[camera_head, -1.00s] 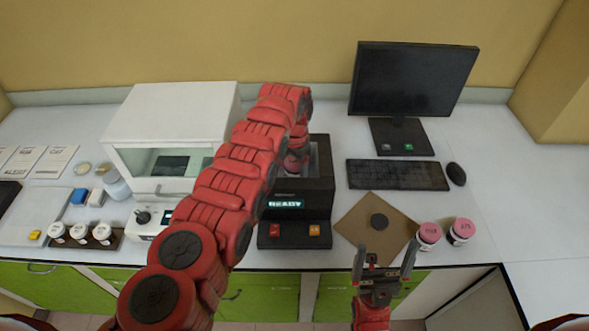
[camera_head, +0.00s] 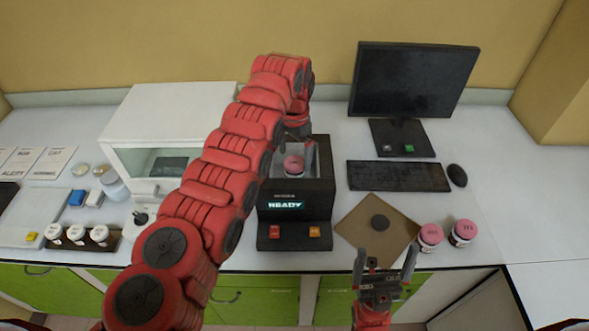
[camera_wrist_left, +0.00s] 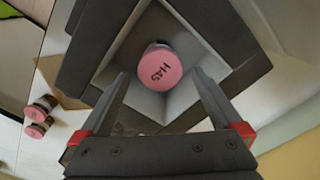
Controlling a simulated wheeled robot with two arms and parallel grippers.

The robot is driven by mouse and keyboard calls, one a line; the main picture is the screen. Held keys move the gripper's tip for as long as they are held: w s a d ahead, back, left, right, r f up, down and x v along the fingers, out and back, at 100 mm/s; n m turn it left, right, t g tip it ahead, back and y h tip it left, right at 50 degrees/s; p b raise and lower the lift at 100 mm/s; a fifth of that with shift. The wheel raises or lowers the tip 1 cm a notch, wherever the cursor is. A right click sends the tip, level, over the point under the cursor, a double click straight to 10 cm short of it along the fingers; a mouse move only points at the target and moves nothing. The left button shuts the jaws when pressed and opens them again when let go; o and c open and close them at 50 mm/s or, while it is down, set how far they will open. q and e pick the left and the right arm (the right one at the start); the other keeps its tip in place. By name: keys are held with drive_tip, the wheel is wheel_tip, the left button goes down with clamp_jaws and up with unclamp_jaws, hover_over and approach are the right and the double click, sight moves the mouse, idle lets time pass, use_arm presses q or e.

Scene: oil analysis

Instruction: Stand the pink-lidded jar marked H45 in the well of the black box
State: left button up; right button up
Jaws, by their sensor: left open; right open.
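The pink-lidded jar (camera_head: 293,164) stands in the well of the black box (camera_head: 296,203). Its lid, marked H45, faces the camera in the left wrist view (camera_wrist_left: 160,69), and the jar looks roughly upright between the sloping pale walls of the well. My left gripper (camera_wrist_left: 161,76) is open, with one finger on each side of the lid in that view and gaps visible. In the head view my left arm reaches over the box, partly hiding its back. My right gripper (camera_head: 386,259) is open and empty near the table's front edge.
Two other pink-lidded jars (camera_head: 430,236) (camera_head: 463,231) stand right of a brown mat (camera_head: 352,224) with a dark disc on it. A monitor (camera_head: 412,80) and keyboard (camera_head: 398,175) are behind. A white cabinet (camera_head: 160,125) and white-lidded jars (camera_head: 77,234) are at left.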

sight(295, 164)
use_arm(q)
wheel_tip(295, 164, up, 4)
drive_tip(key=shift+d+r, duration=0.1)
drive_tip(key=shift+r, duration=0.1)
drive_tip(key=shift+s+r, duration=0.1)
drive_tip(key=shift+r, duration=0.4)
drive_tip(key=shift+f, duration=0.1)
